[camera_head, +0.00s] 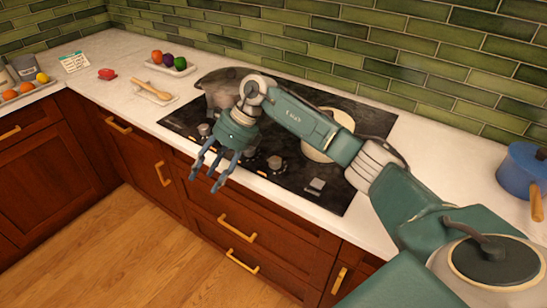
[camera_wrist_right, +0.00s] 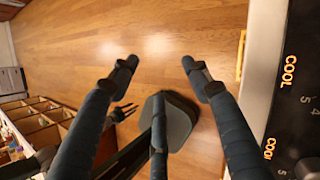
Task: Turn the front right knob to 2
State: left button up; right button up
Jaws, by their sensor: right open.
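The black cooktop (camera_head: 346,203) is set in the white counter, with several grey knobs along its front edge. The rightmost front control (camera_head: 317,185) sits near the cooktop's right end. Another knob (camera_head: 274,162) is left of it. My right gripper (camera_head: 207,182) is open and empty, fingers pointing down, in front of the counter edge and left of these knobs. In the right wrist view its fingers (camera_wrist_right: 159,70) are spread over the floor. A dark pronged shape (camera_wrist_right: 124,112) there may be my left gripper; its state is unclear.
A pale pan (camera_head: 322,148) and a pot (camera_head: 222,93) stand on the cooktop, partly behind my right arm. A blue pot (camera_head: 522,170) is at right. A wooden spoon (camera_head: 150,89) lies at left. In the wrist view, the cooktop edge (camera_wrist_right: 262,65) shows orange "COOL" labels.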

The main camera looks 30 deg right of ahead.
aim_at(274, 159)
jog(key=s+d+r+h, duration=0.1)
jog(key=d+r+h, duration=0.3)
jog(key=d, duration=0.6)
jog(key=s+d+r+h, duration=0.25)
jog(key=d+r, duration=0.25)
jog(key=d, duration=0.5)
jog(key=shift+n+g+h, duration=0.3)
jog(key=shift+g+h, duration=0.1)
jog(key=shift+h, duration=0.05)
jog(key=f, duration=0.3)
jog(key=w+f+p, duration=0.1)
jog(key=f, duration=0.2)
jog(key=f+p, duration=0.1)
jog(key=f, duration=0.2)
jog(key=shift+w+a+f, duration=0.1)
jog(key=shift+w+f, duration=0.1)
jog(key=shift+f, duration=0.15)
jog(key=shift+f+p, duration=0.3)
jog(key=shift+f, duration=0.35)
jog(key=c, duration=1.1)
